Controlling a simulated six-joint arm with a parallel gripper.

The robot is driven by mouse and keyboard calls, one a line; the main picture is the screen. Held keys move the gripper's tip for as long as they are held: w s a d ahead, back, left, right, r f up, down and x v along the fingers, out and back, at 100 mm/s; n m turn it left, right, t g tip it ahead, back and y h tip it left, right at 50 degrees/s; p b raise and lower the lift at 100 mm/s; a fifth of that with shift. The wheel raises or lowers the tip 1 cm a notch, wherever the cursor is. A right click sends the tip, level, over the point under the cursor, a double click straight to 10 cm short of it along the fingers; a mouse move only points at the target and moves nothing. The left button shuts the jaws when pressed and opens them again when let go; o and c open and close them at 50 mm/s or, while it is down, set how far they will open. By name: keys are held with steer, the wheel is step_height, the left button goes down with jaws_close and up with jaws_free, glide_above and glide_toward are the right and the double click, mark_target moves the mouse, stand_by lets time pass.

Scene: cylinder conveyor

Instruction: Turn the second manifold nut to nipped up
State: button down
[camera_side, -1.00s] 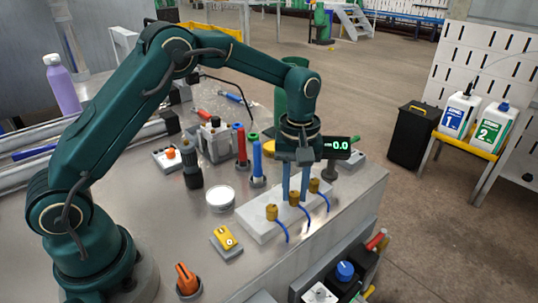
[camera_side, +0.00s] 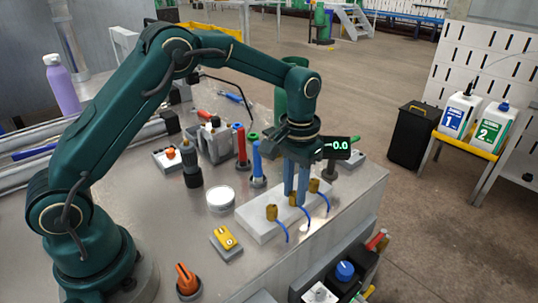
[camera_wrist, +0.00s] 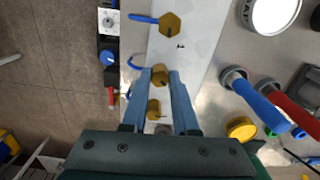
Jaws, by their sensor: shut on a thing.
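The manifold is a pale block (camera_side: 262,227) near the front of the bench, with three brass nuts in a row, each with a blue lead. The second manifold nut (camera_wrist: 159,76) is the middle one, and it has a dark mark on its top. My gripper (camera_wrist: 160,73) is shut on this nut, with one blue-grey finger on each side. In the side view my gripper (camera_side: 296,199) points straight down and partly hides the nut. The near nut (camera_side: 271,212) and the far nut (camera_side: 314,186) stand free on either side.
A small display (camera_side: 337,147) reading about -0.0 stands behind my gripper. The bench edge is close on the right.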

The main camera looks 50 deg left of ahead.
mark_target(295, 193)
steer(key=m, duration=0.4)
steer(key=shift+r+m, duration=0.15)
steer(key=shift+m, duration=0.15)
steer(key=shift+w+m, duration=0.1)
steer(key=shift+m, duration=1.8)
steer(key=c, duration=0.7)
jaws_free()
steer(key=shift+r, duration=2.55)
